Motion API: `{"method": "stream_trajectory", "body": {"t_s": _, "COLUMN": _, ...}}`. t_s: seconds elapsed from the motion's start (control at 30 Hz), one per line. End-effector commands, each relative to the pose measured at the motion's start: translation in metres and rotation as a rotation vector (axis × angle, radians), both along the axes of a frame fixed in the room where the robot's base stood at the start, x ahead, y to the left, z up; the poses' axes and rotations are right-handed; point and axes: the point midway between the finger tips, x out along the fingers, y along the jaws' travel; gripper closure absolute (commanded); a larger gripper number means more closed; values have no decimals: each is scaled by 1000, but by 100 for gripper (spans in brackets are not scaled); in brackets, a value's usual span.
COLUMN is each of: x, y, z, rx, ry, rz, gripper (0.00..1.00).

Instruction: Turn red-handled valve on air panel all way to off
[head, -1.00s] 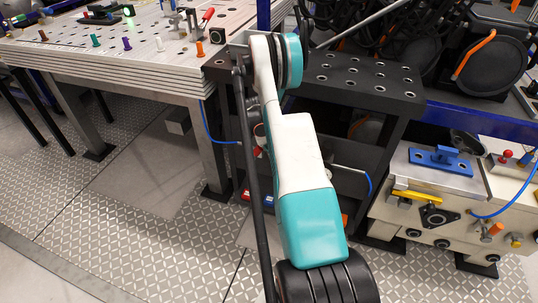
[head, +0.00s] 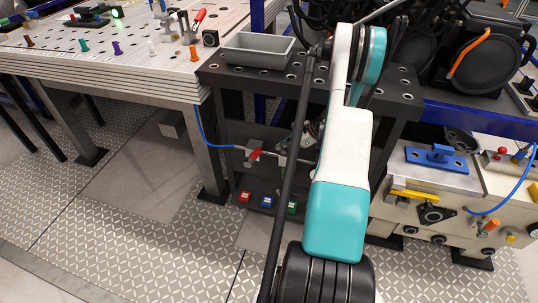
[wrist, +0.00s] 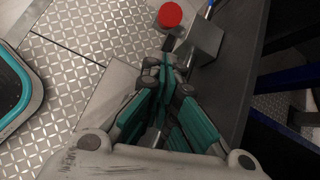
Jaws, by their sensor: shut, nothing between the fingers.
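The red-handled valve (head: 255,154) is on the dark air panel under the black bench, where a blue hose meets a grey pipe. Its red handle points up and to the right, at a slant. In the wrist view the handle shows end-on as a red disc (wrist: 171,15), beside a grey block (wrist: 204,40). My gripper (wrist: 165,68) is shut and empty, its tips just below the red disc in that picture and apart from it. In the head view my gripper (head: 312,137) is right of the valve, mostly hidden by my arm.
Red, blue and green blocks (head: 266,201) sit low on the panel. A grey tray (head: 258,47) stands on the black bench top. A perforated table (head: 110,62) is at left, and a beige unit with a yellow handle (head: 412,196) is at right. Patterned floor at front left is clear.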

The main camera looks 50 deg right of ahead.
Motion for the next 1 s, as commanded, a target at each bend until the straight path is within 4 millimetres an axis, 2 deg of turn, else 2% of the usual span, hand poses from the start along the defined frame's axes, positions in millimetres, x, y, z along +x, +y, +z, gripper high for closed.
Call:
{"method": "stream_trajectory", "body": {"t_s": 0.17, "x": 9, "y": 4, "z": -11, "rx": 9, "ry": -3, "rz": -9, "gripper": 100}}
{"method": "stream_trajectory", "body": {"t_s": 0.6, "x": 54, "y": 25, "z": -62, "rx": 7, "ry": -2, "rz": -7, "gripper": 100}}
{"method": "stream_trajectory", "body": {"t_s": 0.8, "x": 62, "y": 29, "z": -70, "rx": 7, "ry": -2, "rz": -7, "gripper": 100}}
{"method": "stream_trajectory", "body": {"t_s": 1.0, "x": 63, "y": 29, "z": -71, "rx": 7, "ry": -2, "rz": -7, "gripper": 100}}
